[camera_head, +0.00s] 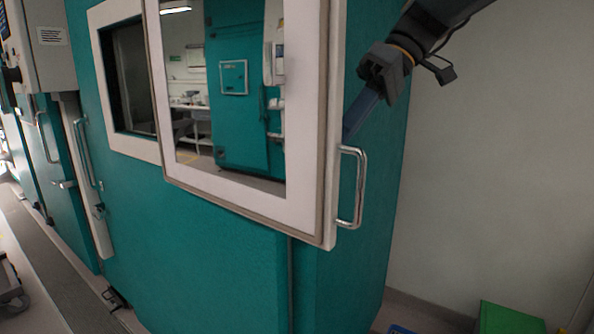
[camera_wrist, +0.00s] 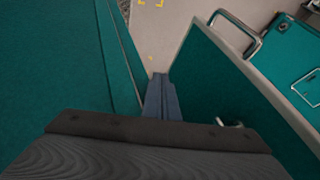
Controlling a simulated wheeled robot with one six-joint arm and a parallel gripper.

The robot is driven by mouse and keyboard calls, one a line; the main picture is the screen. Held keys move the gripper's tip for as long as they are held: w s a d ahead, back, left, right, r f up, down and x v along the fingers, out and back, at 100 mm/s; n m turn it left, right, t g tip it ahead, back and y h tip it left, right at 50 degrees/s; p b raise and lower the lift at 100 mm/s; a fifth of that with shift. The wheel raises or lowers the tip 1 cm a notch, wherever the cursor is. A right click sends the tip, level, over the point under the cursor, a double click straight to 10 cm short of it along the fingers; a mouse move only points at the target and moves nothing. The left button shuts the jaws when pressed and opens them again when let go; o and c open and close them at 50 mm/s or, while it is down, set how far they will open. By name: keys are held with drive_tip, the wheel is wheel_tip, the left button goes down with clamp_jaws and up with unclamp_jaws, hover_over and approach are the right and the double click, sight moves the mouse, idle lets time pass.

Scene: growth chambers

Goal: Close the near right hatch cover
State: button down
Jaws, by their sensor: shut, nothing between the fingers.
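The near right hatch cover (camera_head: 307,200) is a pale-framed panel with a glassy, reflective middle. It stands open, swung out from the teal chamber front, with a metal handle (camera_head: 360,188) on its right edge. My gripper (camera_head: 348,130) is behind the cover's right edge, above the handle, with its blue-grey fingers pointing down. In the wrist view my gripper (camera_wrist: 161,80) is shut and empty, in the gap between a teal wall at left and the cover's teal inner side (camera_wrist: 215,85) at right. The handle (camera_wrist: 237,35) shows beyond the cover's edge. Contact with the cover cannot be told.
A framed dark window (camera_head: 112,85) is in the chamber front (camera_head: 190,230) left of the cover. More chamber doors with handles (camera_head: 82,150) line the left. A pale wall (camera_head: 490,160) stands at right, with a green box (camera_head: 508,318) on the floor.

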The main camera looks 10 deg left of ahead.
sight(293, 184)
drive_tip(key=shift+s+a+f+p, duration=1)
drive_tip(key=shift+s+a+f, duration=0.6)
drive_tip(key=shift+a+f, duration=0.25)
drive_tip(key=shift+s+a+f+p, duration=1)
drive_tip(key=shift+s+a+f, duration=0.6)
drive_tip(key=shift+a+f, duration=0.2)
